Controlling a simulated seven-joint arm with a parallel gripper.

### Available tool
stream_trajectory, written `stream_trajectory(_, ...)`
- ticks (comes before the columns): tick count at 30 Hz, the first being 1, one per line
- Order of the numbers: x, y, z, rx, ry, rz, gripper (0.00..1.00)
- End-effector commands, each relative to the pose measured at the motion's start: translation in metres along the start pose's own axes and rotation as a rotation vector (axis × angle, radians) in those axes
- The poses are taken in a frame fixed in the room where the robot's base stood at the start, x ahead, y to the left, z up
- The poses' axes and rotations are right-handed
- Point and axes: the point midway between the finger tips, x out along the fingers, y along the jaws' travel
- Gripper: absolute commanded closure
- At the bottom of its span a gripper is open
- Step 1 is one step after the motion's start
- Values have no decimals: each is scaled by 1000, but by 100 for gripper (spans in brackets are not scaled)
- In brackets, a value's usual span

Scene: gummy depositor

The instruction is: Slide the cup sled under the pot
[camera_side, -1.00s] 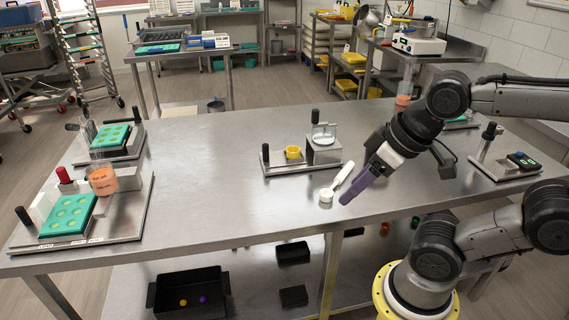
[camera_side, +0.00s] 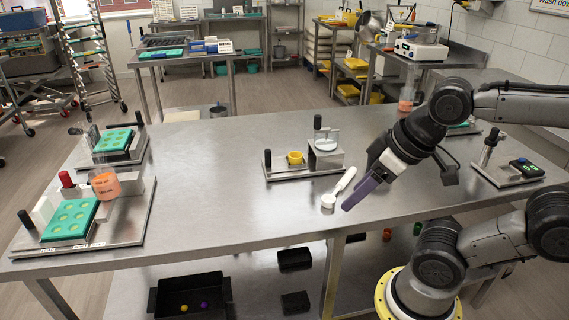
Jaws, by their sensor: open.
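The dispensing unit stands near the middle of the steel table, with a block-shaped pot (camera_side: 325,153) on its right, topped by a pale disc and a black knob. A yellow cup (camera_side: 295,157) sits on the low rail to the left of the pot, apart from it; the cup sled under it is too small to make out. A black upright handle (camera_side: 267,159) stands at the rail's left end. My gripper (camera_side: 358,195) has purple fingers, is open and hangs over the table right of and nearer than the unit. Nothing shows between its fingers.
Green mould trays (camera_side: 71,219) with an orange-filled beaker (camera_side: 106,184) stand at the left. A device with a dark display (camera_side: 526,167) is at the right. The table's left-centre is clear.

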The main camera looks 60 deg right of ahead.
Motion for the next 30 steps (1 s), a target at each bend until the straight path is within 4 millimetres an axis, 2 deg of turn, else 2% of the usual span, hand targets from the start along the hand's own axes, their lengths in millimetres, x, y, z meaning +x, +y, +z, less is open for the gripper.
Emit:
stream_trajectory(5, -3, 0, 4, 23, -29, 0, 43)
stream_trajectory(8, -24, 0, -14, 45, -6, 0, 43)
stream_trajectory(13, -57, 4, -70, 100, -14, 9, 43)
stream_trajectory(19, -75, 18, -150, 190, -64, 34, 43)
stream_trajectory(25, -66, 42, -224, 281, -123, 63, 43)
stream_trajectory(30, -37, 71, -277, 354, -180, 88, 43)
